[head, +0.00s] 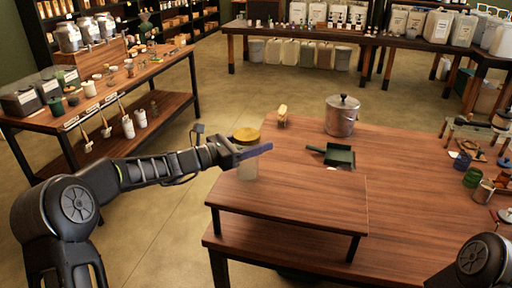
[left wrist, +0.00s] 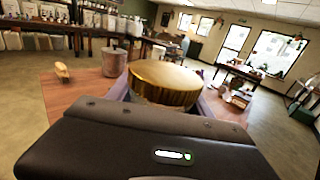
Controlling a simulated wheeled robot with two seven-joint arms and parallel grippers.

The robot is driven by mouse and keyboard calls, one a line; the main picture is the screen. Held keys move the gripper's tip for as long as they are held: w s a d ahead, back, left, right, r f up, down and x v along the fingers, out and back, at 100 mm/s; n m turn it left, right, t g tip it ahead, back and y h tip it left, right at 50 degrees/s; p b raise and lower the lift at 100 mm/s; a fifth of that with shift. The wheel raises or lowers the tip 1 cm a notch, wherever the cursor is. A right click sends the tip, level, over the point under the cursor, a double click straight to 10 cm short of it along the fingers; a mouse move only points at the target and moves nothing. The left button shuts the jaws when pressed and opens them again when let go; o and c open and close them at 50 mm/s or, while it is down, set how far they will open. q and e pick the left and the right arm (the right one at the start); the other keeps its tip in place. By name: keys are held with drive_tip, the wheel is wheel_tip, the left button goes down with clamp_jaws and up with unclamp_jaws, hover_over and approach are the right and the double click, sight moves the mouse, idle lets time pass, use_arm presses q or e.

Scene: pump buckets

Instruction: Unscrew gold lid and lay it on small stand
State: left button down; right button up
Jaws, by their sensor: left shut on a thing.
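The round gold lid (head: 246,134) sits directly above a pale, translucent jar (head: 247,168), at the back left of the low wooden stand (head: 290,200). My left gripper (head: 250,153) reaches in from the left and is shut on the lid. In the left wrist view the lid (left wrist: 164,82) fills the space between the purple fingers. The fingers hide the join of lid and jar, so I cannot tell whether they are apart. The stand's top is otherwise bare. My right gripper is out of view; only part of my right arm shows at lower right.
On the wooden table (head: 400,215), a metal pot (head: 342,116) with a knobbed lid, a dark green dustpan (head: 338,155) and a yellowish brush (head: 282,115) stand behind the stand. Cans and small items sit at the right edge. The table is clear right of the stand.

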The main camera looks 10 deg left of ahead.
use_arm(q)
wheel_tip(320, 180, down, 2)
drive_tip(key=shift+f, duration=0.15)
drive_tip(key=shift+c, duration=2.1)
unclamp_jaws()
drive_tip(key=shift+r, duration=0.25)
drive_tip(key=b+v, duration=0.1)
drive_tip(key=v, duration=1.1)
drive_tip(key=shift+b, duration=0.4)
drive_tip(key=shift+f, duration=0.15)
